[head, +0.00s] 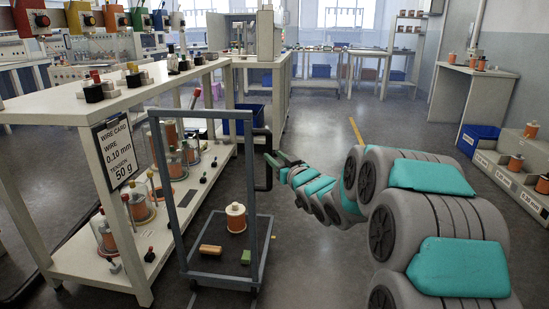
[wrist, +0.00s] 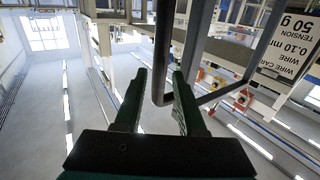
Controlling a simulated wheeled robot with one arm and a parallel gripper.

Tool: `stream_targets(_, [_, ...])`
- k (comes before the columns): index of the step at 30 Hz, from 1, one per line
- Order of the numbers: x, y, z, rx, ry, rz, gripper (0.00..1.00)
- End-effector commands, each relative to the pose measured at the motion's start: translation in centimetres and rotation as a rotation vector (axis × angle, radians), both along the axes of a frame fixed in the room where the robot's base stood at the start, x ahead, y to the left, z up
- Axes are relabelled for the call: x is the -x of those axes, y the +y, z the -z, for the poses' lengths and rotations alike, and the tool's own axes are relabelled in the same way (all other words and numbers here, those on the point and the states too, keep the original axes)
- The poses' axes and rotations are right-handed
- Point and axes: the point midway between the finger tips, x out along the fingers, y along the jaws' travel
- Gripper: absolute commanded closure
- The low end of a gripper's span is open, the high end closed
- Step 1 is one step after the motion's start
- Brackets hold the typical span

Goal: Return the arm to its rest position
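My gripper (head: 275,158) has two green fingers. In the wrist view the fingers (wrist: 160,78) stand apart with a clear gap, so it is open. A dark upright bar of the cart's handle (wrist: 162,55) shows in line with that gap, and its bend lies near the right finger. In the head view the gripper is just right of the dark handle (head: 268,180); I cannot tell if they touch. My arm reaches out from the right of the head view, well away from its base.
A cream shelf bench (head: 62,108) stands left. Blue bins (head: 478,138) and spool steps are at right. Open floor lies between.

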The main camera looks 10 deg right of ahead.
Motion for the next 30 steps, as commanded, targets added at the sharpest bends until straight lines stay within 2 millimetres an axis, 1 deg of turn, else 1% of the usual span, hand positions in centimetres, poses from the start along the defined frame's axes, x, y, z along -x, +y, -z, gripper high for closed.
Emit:
stream_targets(5, [0.5, -0.2, 0.3, 0.016, 0.036, 0.021, 0.60])
stream_targets(8, [1.7, -0.9, 1.3, 0.048, 0.119, 0.065, 0.60])
stream_targets(11, [4.1, -1.8, 2.8, 0.093, 0.250, 0.127, 0.60])
stream_targets(12, [5.4, -2.2, 3.7, 0.110, 0.314, 0.153, 0.60])
stream_targets(14, [7.6, -2.8, 4.9, 0.134, 0.404, 0.188, 0.60])
stream_targets(15, [9.2, -3.1, 5.8, 0.148, 0.466, 0.209, 0.60])
stream_targets(17, [11.8, -3.6, 6.9, 0.167, 0.560, 0.239, 0.60])
stream_targets(18, [13.7, -3.8, 7.6, 0.178, 0.621, 0.255, 0.60])
stream_targets(20, [16.8, -4.1, 8.7, 0.192, 0.719, 0.279, 0.60])
stream_targets(21, [18.9, -4.2, 9.4, 0.201, 0.781, 0.290, 0.60])
stream_targets(23, [22.4, -4.1, 10.5, 0.212, 0.882, 0.304, 0.60])
stream_targets(24, [24.8, -4.1, 11.1, 0.218, 0.946, 0.310, 0.60])
stream_targets(26, [28.4, -3.9, 12.0, 0.225, 1.045, 0.316, 0.60])
stream_targets(27, [31.0, -3.7, 12.5, 0.230, 1.111, 0.317, 0.60])
stream_targets(29, [34.8, -3.2, 13.0, 0.235, 1.206, 0.314, 0.60])
stream_targets(30, [37.5, -2.9, 13.4, 0.236, 1.275, 0.309, 0.60])
